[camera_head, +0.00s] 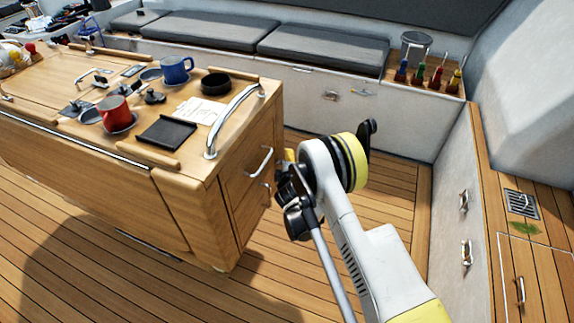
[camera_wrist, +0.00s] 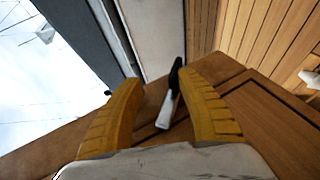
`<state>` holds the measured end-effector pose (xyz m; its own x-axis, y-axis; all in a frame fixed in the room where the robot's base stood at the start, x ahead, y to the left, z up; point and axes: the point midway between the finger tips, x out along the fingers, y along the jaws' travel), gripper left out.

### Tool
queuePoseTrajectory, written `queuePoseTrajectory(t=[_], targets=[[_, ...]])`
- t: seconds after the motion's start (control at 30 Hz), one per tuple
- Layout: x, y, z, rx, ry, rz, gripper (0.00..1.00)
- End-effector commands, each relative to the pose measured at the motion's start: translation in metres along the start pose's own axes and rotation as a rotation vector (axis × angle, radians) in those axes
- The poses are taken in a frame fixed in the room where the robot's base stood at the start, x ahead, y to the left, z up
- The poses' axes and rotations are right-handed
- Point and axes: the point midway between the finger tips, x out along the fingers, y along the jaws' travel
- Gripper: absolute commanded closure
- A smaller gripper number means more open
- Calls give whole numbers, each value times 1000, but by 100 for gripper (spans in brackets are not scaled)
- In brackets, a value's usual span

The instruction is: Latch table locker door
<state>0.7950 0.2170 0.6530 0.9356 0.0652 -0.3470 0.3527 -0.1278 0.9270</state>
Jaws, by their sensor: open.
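The wooden table locker door (camera_head: 245,195) is on the near-right end of the table. It looks closed or nearly so; I cannot tell whether it sits flush. A metal bar handle (camera_head: 262,162) is on this end, with a second metal fitting (camera_head: 267,192) below it. My gripper (camera_head: 286,160) is right beside this end, partly hidden by my own arm. In the wrist view, my gripper (camera_wrist: 157,86) has its two yellow fingers apart. A lever with a pale body and black tip (camera_wrist: 169,98) shows between them against the wood; contact cannot be told.
The table (camera_head: 75,185) carries a red mug (camera_head: 115,113), a blue mug (camera_head: 176,70), a black tray (camera_head: 166,132) and a curved metal rail (camera_head: 235,117). Grey-cushioned benches (camera_head: 320,48) stand behind. The wooden floor (camera_head: 385,185) is clear between table and benches.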

Motion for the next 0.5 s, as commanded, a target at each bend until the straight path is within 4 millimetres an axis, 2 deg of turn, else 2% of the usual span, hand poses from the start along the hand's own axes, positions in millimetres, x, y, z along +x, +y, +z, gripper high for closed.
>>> queuePoseTrajectory(t=[0.03,0.2,0.33,0.5], targets=[[-4,13,-2,-2,2,3,66],[-16,45,-7,-2,2,3,66],[-22,61,-10,-2,2,3,66],[-25,69,-11,-1,2,3,66]])
